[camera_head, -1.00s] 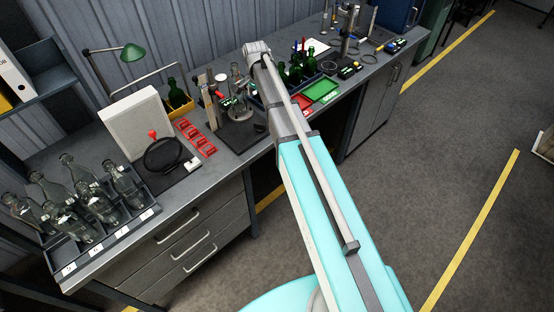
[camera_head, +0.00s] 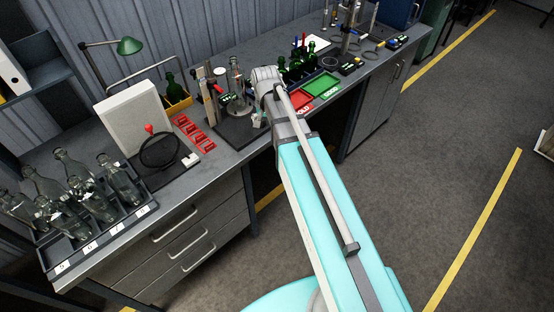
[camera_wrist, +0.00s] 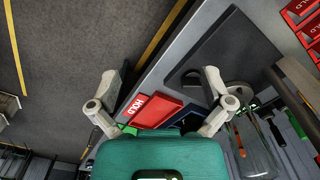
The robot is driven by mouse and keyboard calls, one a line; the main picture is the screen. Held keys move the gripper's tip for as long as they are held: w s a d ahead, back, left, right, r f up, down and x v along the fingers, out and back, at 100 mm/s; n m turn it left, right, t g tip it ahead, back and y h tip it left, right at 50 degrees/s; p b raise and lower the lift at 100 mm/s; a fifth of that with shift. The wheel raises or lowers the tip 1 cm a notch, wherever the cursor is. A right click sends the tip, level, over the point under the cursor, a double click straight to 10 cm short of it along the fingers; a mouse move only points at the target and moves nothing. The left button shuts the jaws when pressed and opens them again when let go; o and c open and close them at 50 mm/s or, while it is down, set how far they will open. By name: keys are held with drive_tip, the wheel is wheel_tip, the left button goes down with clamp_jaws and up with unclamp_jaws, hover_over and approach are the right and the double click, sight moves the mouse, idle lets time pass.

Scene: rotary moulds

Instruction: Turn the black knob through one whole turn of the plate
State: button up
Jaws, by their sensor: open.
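The black knob (camera_wrist: 192,79) lies at the edge of the dark mat in the wrist view, just left of my right-hand finger and partly hidden by it. In the head view my arm covers the knob's place. The round pale plate (camera_wrist: 238,92) is behind that finger, and a clear glass flask (camera_head: 238,98) stands at the plate. My gripper (camera_wrist: 162,82) is open and empty, its fingers wide apart above the bench edge. Whether a finger touches the knob cannot be told.
A red HOLD tray (camera_head: 301,100) and a green tray (camera_head: 323,85) lie right of the mat (camera_head: 232,131). Red holders (camera_head: 194,133) lie to its left. Clear bottles in a rack (camera_head: 95,240) stand at the front left.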

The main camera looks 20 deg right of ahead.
drive_tip(key=s+f+n+b, duration=0.2)
drive_tip(key=s+n, duration=0.3)
drive_tip(key=s, duration=0.7)
drive_tip(key=shift+s+f+n+b, duration=0.2)
drive_tip(key=shift+f+n+b, duration=0.15)
drive_tip(key=shift+f, duration=0.1)
drive_tip(key=shift+a, duration=0.1)
idle(1.5)
